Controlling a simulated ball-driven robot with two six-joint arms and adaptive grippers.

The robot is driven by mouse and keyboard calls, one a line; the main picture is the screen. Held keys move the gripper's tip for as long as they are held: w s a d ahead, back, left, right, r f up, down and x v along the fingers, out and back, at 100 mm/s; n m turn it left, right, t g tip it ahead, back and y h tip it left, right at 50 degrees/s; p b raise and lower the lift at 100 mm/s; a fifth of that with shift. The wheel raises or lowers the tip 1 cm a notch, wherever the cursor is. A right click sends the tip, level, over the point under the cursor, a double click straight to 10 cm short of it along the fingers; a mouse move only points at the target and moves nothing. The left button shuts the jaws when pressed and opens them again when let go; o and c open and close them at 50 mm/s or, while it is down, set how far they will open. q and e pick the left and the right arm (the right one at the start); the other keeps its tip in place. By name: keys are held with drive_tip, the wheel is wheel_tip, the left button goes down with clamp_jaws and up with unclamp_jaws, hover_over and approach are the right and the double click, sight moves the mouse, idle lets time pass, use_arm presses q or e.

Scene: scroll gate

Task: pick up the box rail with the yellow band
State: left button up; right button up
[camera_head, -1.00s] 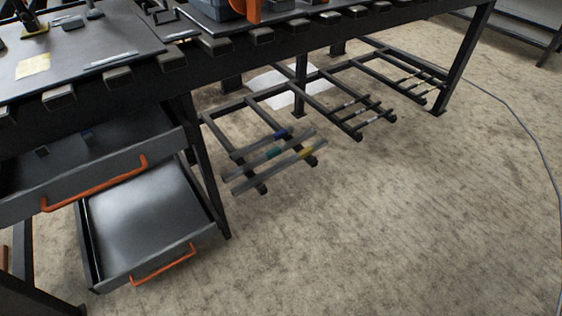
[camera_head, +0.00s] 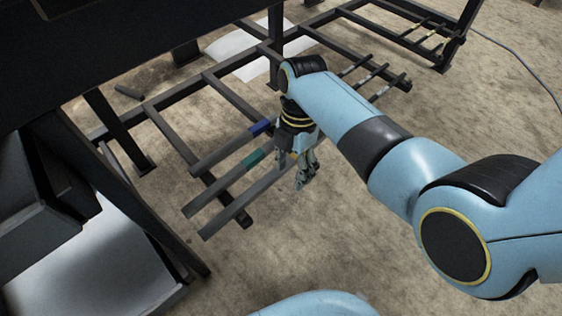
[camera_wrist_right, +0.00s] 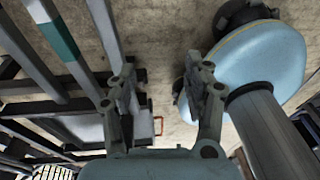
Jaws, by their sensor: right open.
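Three grey box rails lie side by side across the low dark rack in the head view. The rear one has a blue band (camera_head: 260,127), and the middle one a teal band (camera_head: 252,158). The front rail (camera_head: 238,207) shows its near end; its yellow band is hidden behind my right gripper. My right gripper (camera_head: 304,172) points down at that rail's far end, open and empty; contact cannot be told. In the right wrist view, its spread fingers (camera_wrist_right: 163,88) are right of a plain rail (camera_wrist_right: 103,28) and the teal-banded rail (camera_wrist_right: 58,40). My left gripper is not in view.
The dark workbench (camera_head: 110,40) overhangs the rack at the upper left. An open grey drawer (camera_head: 95,265) is at the lower left. More banded rails (camera_head: 372,75) lie farther along the rack.

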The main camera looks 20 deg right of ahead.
drive_tip(key=w+a+t+b, duration=0.1)
drive_tip(key=w+b, duration=0.1)
drive_tip(key=w, duration=0.4)
drive_tip(key=b, duration=0.3)
hover_over(272, 175)
drive_tip(key=f, duration=0.4)
drive_tip(key=shift+w+d, duration=0.1)
drive_tip(key=shift+d, duration=0.25)
drive_tip(key=shift+f, duration=0.45)
drive_tip(key=f+b, duration=0.2)
drive_tip(key=f, duration=0.1)
drive_tip(key=f+b, duration=0.1)
drive_tip(key=shift+a+f+b, duration=0.35)
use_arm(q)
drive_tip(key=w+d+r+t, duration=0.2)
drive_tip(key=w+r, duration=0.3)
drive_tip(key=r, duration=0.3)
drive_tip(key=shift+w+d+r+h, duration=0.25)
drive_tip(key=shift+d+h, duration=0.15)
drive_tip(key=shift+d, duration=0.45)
use_arm(e)
drive_tip(key=shift+r, duration=0.1)
clamp_jaws()
